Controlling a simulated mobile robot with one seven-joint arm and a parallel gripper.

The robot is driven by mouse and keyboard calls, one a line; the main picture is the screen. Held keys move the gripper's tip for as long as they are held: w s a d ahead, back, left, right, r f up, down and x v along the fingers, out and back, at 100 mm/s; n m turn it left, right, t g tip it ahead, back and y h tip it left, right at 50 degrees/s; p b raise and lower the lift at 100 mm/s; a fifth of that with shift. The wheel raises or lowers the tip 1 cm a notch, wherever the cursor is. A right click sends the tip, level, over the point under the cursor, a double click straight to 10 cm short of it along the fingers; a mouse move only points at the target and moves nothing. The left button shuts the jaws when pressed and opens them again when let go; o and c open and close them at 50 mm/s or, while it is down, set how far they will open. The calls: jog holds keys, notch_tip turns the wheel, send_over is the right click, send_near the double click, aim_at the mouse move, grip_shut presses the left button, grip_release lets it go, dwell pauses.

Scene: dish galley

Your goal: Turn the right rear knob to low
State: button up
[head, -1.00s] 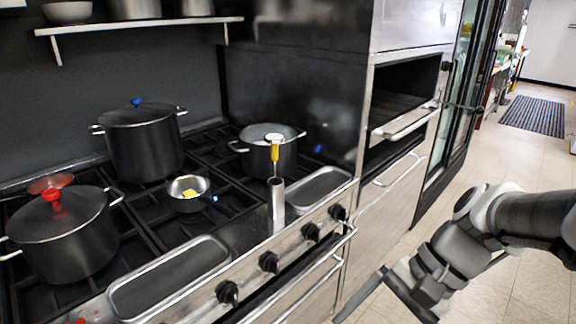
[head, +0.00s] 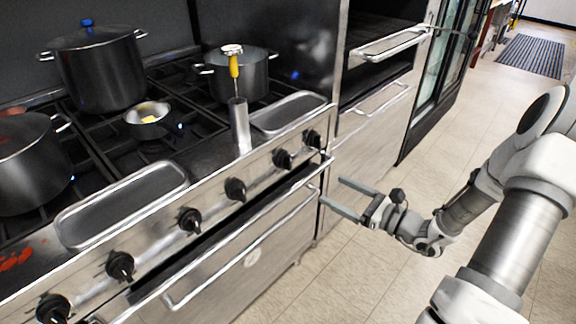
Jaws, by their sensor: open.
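A row of several black knobs runs along the steel front of the stove (head: 150,262). The rightmost knob (head: 312,138) sits near the stove's right end, with another knob (head: 282,159) just left of it. No label shows which knob serves the right rear burner, and their settings are too small to read. My gripper (head: 332,191) is open and empty, its two fingers pointing left toward the stove front. In the picture it is below and slightly right of the rightmost knob, apart from it.
An oven handle bar (head: 240,245) runs below the knobs. A pot (head: 240,76) stands at the right rear, with a steel cylinder (head: 240,125) holding a yellow-handled utensil in front. A small pan (head: 148,119) and large pots stand left. The tiled floor (head: 385,265) is clear.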

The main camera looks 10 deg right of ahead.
jog(key=d+f+m+t, duration=0.1)
jog(key=b, duration=0.3)
send_near(291, 163)
jog(key=shift+h, duration=0.4)
jog(key=x, duration=1)
jog(key=shift+s+a+r, duration=0.1)
jog(key=shift+a+r, duration=0.05)
jog(key=shift+r, duration=0.15)
jog(key=c, duration=1.4)
jog(key=shift+o, duration=0.2)
